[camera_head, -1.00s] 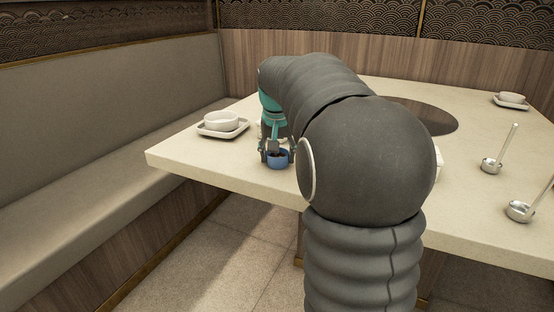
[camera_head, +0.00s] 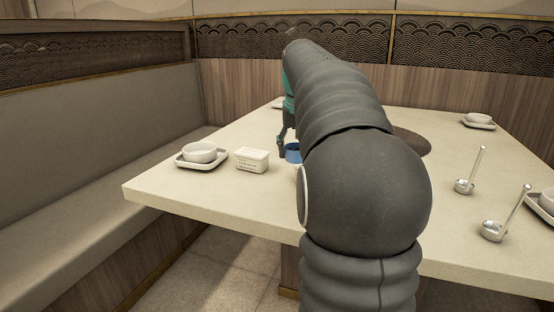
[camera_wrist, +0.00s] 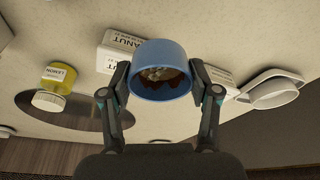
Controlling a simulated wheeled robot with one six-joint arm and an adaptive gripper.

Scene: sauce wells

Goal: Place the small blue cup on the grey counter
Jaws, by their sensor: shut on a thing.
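The small blue cup (camera_head: 292,154) is between the fingers of my gripper (camera_head: 288,148), partly hidden by my arm in the head view. In the wrist view the blue cup (camera_wrist: 162,58) is clamped at its sides by both fingers of my gripper (camera_wrist: 162,85). It has something dark and lumpy inside. The cup appears over the pale tabletop (camera_head: 160,190); I cannot tell whether it touches it. No separate grey counter can be made out in these views.
A white bowl (camera_head: 199,150) on a small tray and a lettered white box (camera_head: 252,160) stand at the left. Ladles (camera_head: 465,185) stand at the right.

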